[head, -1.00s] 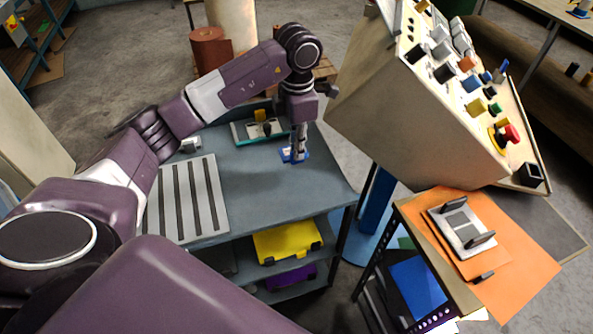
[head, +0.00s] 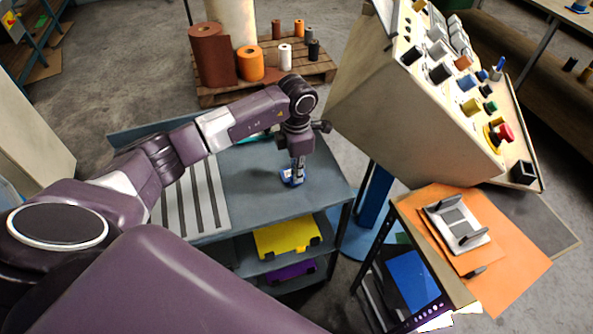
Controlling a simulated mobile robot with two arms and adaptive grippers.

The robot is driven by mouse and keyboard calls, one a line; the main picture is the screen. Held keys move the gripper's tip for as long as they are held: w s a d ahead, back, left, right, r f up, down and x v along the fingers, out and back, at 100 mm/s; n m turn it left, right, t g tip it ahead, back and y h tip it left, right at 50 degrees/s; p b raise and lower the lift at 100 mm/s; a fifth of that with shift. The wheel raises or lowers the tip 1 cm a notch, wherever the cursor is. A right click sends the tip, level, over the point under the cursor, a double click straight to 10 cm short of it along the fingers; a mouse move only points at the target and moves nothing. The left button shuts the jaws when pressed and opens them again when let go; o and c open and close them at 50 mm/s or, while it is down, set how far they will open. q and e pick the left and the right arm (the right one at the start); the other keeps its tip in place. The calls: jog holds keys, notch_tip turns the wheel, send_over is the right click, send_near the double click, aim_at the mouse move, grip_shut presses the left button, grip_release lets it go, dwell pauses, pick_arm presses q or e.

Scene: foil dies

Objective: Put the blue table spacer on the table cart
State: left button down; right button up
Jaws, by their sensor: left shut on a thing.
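The blue table spacer (head: 291,178) is a small blue piece with a pale patch, over the right part of the table cart's top. My left gripper (head: 297,172) points down and is shut on it. The table cart (head: 257,195) has a grey-blue top and shelves below. I cannot tell whether the spacer touches the top or is slightly above it. My left arm hides part of the cart's back. My right gripper is out of view.
A slotted grey plate (head: 196,200) lies on the cart's left side. A yellow case (head: 285,237) and a purple case (head: 291,271) sit on the shelves. A control console (head: 400,110) stands close on the right. Bare cart top surrounds the spacer.

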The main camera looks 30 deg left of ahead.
pick_arm(q)
jog(key=shift+f, duration=0.2)
jog(key=c, duration=2)
grip_release()
jog(key=shift+r, duration=0.1)
jog(key=shift+r, duration=0.35)
notch_tip(320, 180, up, 12)
jog(key=b, duration=0.3)
jog(key=shift+f+b, duration=0.15)
jog(key=shift+b, duration=0.15)
